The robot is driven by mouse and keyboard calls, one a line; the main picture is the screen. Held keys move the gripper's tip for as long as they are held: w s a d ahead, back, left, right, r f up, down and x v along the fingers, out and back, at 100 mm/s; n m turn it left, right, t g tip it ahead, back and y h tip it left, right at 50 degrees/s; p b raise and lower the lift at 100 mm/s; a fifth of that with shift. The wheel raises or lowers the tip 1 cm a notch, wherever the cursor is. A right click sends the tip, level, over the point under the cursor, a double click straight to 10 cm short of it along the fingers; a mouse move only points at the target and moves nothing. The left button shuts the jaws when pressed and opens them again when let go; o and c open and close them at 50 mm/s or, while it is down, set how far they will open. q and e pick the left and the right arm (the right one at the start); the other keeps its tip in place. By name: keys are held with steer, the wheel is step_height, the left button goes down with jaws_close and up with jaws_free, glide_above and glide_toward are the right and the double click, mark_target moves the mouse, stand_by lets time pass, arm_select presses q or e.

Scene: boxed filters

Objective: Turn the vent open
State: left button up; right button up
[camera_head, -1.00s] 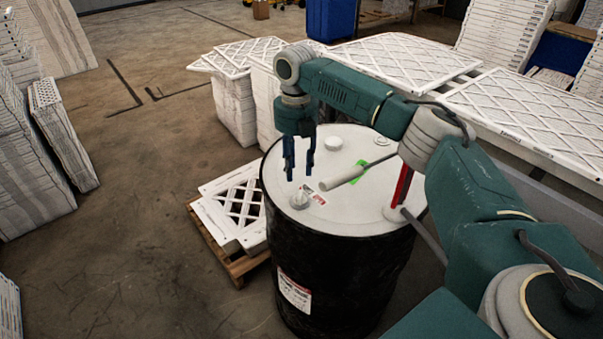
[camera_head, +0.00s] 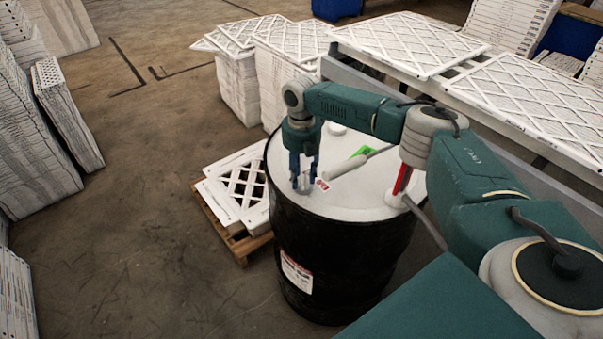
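A black drum (camera_head: 335,262) with a white lid stands in the middle of the head view. A small white vent cap (camera_head: 304,184) sits on the lid near its front left rim. My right gripper (camera_head: 304,186) points straight down over this cap, with its two dark blue fingers apart on either side of it. The fingers look open, with no clear sign that they press on the cap. They partly hide it. My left gripper is out of view.
A hand pump with a red tube (camera_head: 402,180) and a grey handle (camera_head: 345,167) stands on the lid, right of my gripper. Filters on a pallet (camera_head: 236,245) lie left of the drum. Stacked white filters (camera_head: 237,92) and a filter-covered bench (camera_head: 530,95) stand behind.

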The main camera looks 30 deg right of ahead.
steer(key=c, duration=0.7)
jaws_close()
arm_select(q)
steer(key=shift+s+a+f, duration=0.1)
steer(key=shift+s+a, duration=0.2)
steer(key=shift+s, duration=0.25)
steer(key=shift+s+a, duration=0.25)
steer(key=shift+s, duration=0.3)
